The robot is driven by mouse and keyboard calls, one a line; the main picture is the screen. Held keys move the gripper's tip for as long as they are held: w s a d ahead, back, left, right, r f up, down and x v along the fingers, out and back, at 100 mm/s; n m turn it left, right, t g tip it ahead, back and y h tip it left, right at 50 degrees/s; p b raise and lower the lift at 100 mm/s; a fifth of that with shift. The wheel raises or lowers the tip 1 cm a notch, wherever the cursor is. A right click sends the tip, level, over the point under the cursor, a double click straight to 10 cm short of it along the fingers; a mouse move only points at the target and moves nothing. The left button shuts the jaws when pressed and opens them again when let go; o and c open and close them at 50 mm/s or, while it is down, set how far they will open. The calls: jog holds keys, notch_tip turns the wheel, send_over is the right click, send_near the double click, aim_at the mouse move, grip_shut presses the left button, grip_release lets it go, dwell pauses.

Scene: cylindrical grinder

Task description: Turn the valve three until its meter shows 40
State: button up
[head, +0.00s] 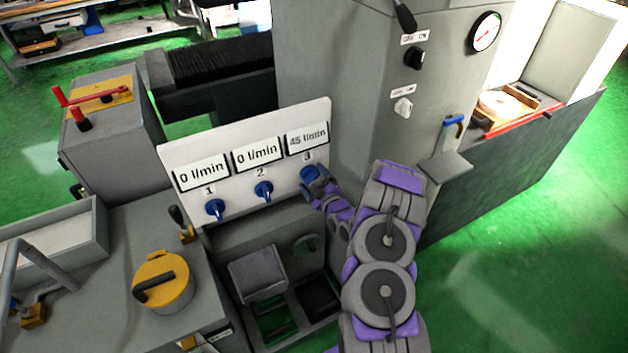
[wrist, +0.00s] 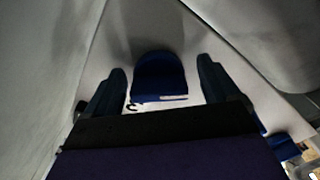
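The white panel (head: 245,150) carries three meters above three blue valves. Meter three (head: 307,138) reads 45 l/min. Valve three (head: 308,173) is at the panel's right end, partly covered by my gripper (head: 318,186). In the wrist view, blue valve three (wrist: 160,76) lies between my two dark fingers, with a visible gap on each side. My gripper is open around it.
Valve two (head: 264,191) and valve one (head: 215,208) sit to the left; their meters both read 0 l/min. The grey machine column (head: 345,80) rises behind the panel. A yellow-topped cylinder (head: 163,283) with a black handle stands at the lower left.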

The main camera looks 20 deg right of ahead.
jog(key=shift+r, duration=0.1)
jog(key=shift+s, duration=0.25)
jog(key=s+p, duration=0.3)
jog(key=s, duration=1.3)
jog(key=shift+s+d, duration=0.35)
jog(key=shift+s, duration=0.05)
